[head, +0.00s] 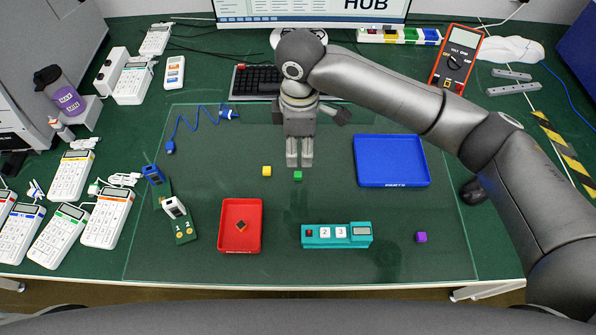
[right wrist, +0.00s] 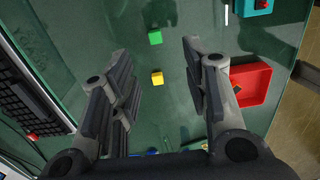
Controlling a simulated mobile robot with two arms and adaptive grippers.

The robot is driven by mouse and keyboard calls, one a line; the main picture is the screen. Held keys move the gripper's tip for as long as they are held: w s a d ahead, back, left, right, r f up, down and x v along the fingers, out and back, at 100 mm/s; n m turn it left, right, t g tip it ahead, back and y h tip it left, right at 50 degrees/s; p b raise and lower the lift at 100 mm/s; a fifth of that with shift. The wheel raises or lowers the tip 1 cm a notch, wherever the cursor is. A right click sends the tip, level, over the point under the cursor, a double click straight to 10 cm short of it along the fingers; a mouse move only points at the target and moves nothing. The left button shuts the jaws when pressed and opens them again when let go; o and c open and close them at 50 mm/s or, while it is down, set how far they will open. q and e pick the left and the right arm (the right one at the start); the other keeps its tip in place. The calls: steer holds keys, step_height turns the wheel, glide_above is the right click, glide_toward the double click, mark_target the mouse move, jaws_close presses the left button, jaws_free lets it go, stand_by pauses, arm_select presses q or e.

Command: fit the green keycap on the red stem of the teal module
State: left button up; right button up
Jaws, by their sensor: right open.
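The green keycap (head: 298,176) lies on the glass mat near its middle, just in front of my right gripper (head: 299,163). The right gripper is open and empty above the mat. In the right wrist view, the green keycap (right wrist: 155,38) shows between the spread fingers, toward the top, clear of both. The teal module (head: 350,243) lies at the front of the mat, with white keys 2 and 3 and a small display. Its red stem (head: 309,233) is at its left end, uncovered. A corner of the module (right wrist: 262,6) shows in the right wrist view. My left gripper is not seen.
A yellow cube (head: 267,171) lies just left of the green keycap. A red tray (head: 223,243) holds a small dark and orange item. A blue tray (head: 365,180) is at the right. A purple cube (head: 421,237) lies right of the module. The mat between keycap and module is clear.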

steer(key=f, duration=0.1)
glide_above(298, 174)
steer(key=f, duration=0.4)
steer(key=shift+s+d+f, duration=0.15)
steer(key=shift+s, duration=0.15)
steer(key=shift+w+f+p, duration=0.15)
steer(key=shift+f, duration=1.4)
steer(key=shift+w+f+p, duration=0.15)
steer(key=shift+f, duration=1.35)
steer(key=c, duration=0.8)
